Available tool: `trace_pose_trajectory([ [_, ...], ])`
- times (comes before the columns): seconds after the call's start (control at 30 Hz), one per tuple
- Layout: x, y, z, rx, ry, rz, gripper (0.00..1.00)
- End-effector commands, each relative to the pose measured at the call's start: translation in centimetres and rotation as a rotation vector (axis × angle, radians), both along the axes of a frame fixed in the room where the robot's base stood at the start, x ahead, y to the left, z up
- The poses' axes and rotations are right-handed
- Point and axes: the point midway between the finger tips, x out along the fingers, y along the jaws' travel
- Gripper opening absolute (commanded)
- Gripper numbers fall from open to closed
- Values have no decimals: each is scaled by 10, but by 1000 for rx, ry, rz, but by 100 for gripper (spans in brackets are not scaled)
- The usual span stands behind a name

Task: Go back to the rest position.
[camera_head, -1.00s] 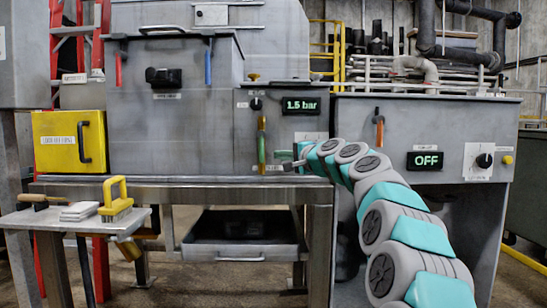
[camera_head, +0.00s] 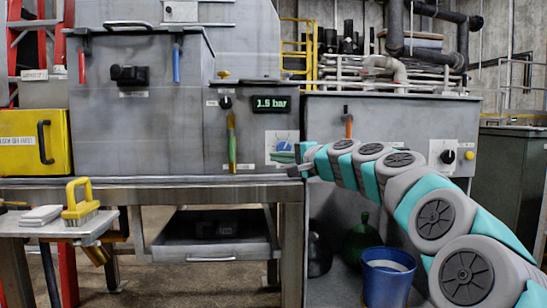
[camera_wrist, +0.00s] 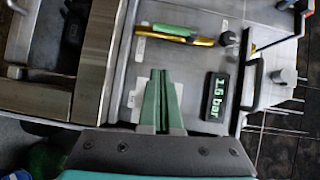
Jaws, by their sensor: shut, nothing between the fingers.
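My gripper (camera_head: 292,167) is out in front of the machine's control panel, at the end of my arm, which reaches in from the lower right. In the wrist view its two green fingers (camera_wrist: 161,98) lie together with nothing between them. They overlap a white panel with a blue dial (camera_head: 281,143). I cannot tell whether the fingertips touch the panel. A lit pressure display (camera_head: 271,103) is just above the dial and also shows in the wrist view (camera_wrist: 215,97). My arm hides part of the right cabinet.
A metal ledge (camera_head: 180,190) runs below the machine, with a tray (camera_head: 214,248) under it. A side shelf at left holds a yellow-handled brush (camera_head: 80,203). A blue bucket (camera_head: 388,278) and a green bottle (camera_head: 360,238) stand below the right cabinet (camera_head: 400,118).

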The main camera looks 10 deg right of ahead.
Motion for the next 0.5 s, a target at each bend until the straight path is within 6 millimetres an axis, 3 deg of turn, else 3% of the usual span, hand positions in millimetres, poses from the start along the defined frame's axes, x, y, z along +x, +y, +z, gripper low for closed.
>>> trace_pose_trajectory([
  [0.37, -2, 1, -1, -5, 2, 4, 0],
  [0.5, -22, 24, -16, -78, 24, 57, 0],
])
